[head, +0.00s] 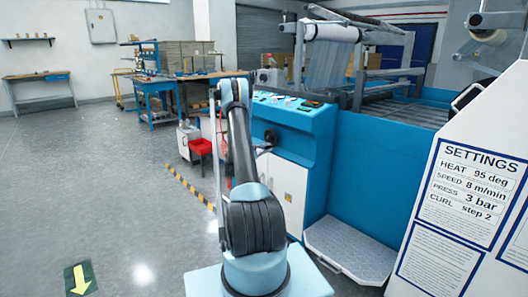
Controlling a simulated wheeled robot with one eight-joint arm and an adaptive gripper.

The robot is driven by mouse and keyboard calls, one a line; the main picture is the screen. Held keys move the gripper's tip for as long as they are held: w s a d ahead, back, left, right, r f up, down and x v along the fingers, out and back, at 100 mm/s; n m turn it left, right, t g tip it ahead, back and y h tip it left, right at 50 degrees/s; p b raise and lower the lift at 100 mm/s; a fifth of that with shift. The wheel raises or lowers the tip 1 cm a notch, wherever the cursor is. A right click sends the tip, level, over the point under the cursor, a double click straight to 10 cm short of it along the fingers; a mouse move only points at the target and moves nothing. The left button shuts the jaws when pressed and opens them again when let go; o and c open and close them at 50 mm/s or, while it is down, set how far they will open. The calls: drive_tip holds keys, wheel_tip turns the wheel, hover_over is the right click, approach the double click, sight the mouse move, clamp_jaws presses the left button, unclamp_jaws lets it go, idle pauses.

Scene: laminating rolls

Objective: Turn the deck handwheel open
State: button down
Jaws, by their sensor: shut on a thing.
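My arm rises from the bottom middle of the head view and reaches forward to the blue machine's control console (296,128). The gripper at its end does not show, so its jaws and what they touch are hidden. A small dark rounded part (271,137) shows on the console's near face, just right of my arm. It may be part of the deck handwheel, but it is too small and too covered to tell. I cannot see how far any wheel is turned.
A grey tread-plate step (350,252) lies at the machine's foot. A white settings board (462,195) stands close on the right. A red bin (200,147) and yellow-black floor tape (188,186) lie left of the console. The left floor is open.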

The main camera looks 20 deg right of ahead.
drive_tip(key=shift+s+d+n, duration=0.15)
drive_tip(key=shift+s+n, duration=0.25)
drive_tip(key=shift+n, duration=0.4)
drive_tip(key=shift+r, duration=0.1)
drive_tip(key=c, duration=1.8)
unclamp_jaws()
drive_tip(key=v, duration=1.2)
